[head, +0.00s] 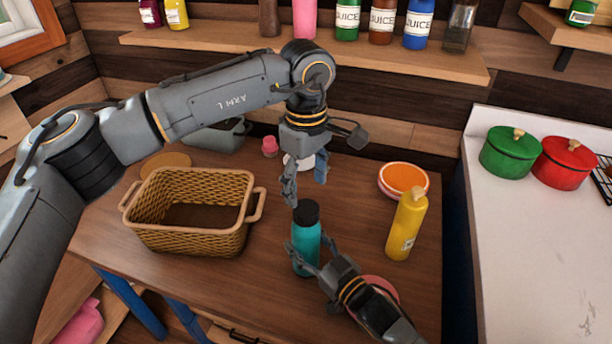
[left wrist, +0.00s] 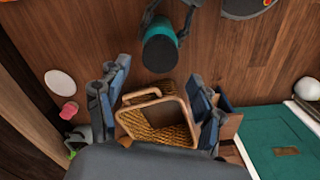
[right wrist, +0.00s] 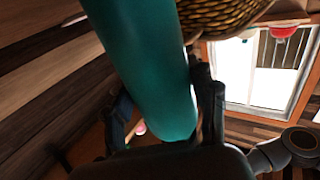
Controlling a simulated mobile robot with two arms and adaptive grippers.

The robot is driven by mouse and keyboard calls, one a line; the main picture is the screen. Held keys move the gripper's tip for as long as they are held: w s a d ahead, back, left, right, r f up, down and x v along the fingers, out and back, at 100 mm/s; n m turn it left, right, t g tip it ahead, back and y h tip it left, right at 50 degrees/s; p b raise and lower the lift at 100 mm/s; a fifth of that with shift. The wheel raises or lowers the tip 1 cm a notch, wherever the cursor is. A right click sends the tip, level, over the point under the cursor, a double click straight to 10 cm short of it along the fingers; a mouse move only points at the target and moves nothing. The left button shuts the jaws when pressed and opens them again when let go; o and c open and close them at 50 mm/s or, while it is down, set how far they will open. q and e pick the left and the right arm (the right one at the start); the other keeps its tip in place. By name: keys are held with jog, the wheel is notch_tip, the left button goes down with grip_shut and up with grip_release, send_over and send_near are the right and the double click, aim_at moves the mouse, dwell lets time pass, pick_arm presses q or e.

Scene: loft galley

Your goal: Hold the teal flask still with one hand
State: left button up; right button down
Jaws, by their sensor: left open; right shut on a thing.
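The teal flask (head: 306,240) with a black cap stands upright on the wooden table in the head view. My right gripper (head: 306,258) is shut on its lower body. In the right wrist view the flask (right wrist: 160,70) fills the middle, between the fingers. My left gripper (head: 305,185) is open and empty, pointing down just above and behind the flask's cap. In the left wrist view the flask's dark cap (left wrist: 160,54) shows beyond the open fingers, apart from them.
A wicker basket (head: 190,240) stands left of the flask, and a yellow bottle (head: 407,225) stands to the right. An orange bowl (head: 403,180) is at the back right. A pink round thing (head: 382,288) is partly hidden by my right arm. A shelf (head: 300,48) with bottles runs above.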

aim_at(306, 208)
pick_arm(q)
notch_tip(306, 208, down, 7)
jog(key=shift+r, duration=0.2)
jog(key=c, duration=1.2)
jog(key=n, duration=1.7)
jog(key=shift+n, duration=0.3)
jog(key=n, duration=0.4)
jog(key=shift+r, duration=0.1)
jog(key=shift+r, duration=0.25)
